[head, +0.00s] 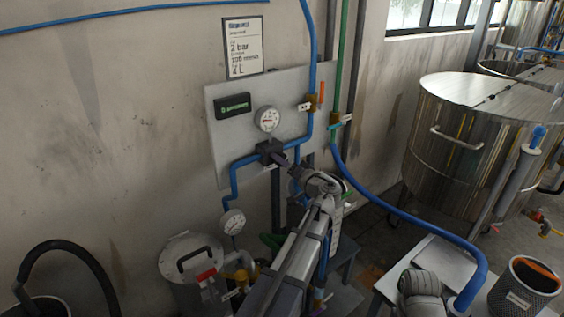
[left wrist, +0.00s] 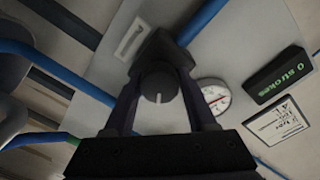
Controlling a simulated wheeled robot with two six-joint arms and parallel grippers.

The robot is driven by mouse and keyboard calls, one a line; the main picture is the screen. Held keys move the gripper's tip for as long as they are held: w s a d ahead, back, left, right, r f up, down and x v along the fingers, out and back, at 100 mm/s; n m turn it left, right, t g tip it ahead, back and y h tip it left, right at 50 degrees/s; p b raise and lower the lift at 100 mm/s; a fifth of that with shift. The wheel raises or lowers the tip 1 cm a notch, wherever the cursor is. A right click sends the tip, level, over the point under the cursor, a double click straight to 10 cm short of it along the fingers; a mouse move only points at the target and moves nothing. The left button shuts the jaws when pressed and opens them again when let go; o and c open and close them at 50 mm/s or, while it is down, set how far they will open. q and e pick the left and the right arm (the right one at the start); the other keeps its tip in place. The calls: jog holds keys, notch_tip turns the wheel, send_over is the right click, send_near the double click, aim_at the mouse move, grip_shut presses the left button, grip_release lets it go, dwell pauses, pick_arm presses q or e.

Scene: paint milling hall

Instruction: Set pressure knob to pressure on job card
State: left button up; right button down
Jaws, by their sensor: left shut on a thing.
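The job card (head: 242,47) hangs on the wall above the grey panel and reads 2 bar; its smaller lines are hard to read. The round dark pressure knob (left wrist: 158,84) has a pale pointer line, which runs down from its middle in the left wrist view. My left gripper (head: 284,162) is shut on the knob, one finger on each side. In the head view the gripper hides the knob in front of the black regulator body (head: 268,149). The white pressure gauge (head: 267,119) is just above it and also shows in the left wrist view (left wrist: 213,97); its reading is too small to tell.
A counter display (left wrist: 285,74) reads 0 strokes. Blue pipes (head: 247,160) and an orange-handled valve (head: 314,102) are close by on the panel (head: 230,132). A lidded steel pot (head: 192,268) stands below, and a large steel tank (head: 455,150) stands at the right.

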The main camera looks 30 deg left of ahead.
pick_arm(q)
jog(key=shift+m, duration=0.3)
dwell(0.4)
jog(key=o, duration=1.4)
jog(key=shift+c, duration=0.2)
jog(key=v, duration=0.7)
jog(key=shift+d, duration=0.4)
jog(key=shift+s, duration=0.15)
jog(key=s+d+f+m+g+h+p, duration=0.2)
jog(key=s+d+f+h+p, duration=0.1)
jog(key=s+d, duration=0.5)
jog(key=s+d+f+m+g+h+p, duration=0.2)
jog(key=s+d+f+h, duration=0.3)
jog(key=d, duration=0.7)
jog(key=s+d+f+m+g+h+p, duration=0.3)
jog(key=s+d+f+h+p, duration=0.1)
jog(key=s+d+h, duration=0.3)
jog(key=s+d, duration=0.2)
jog(key=s, duration=0.1)
jog(key=shift+s+d+p, duration=0.4)
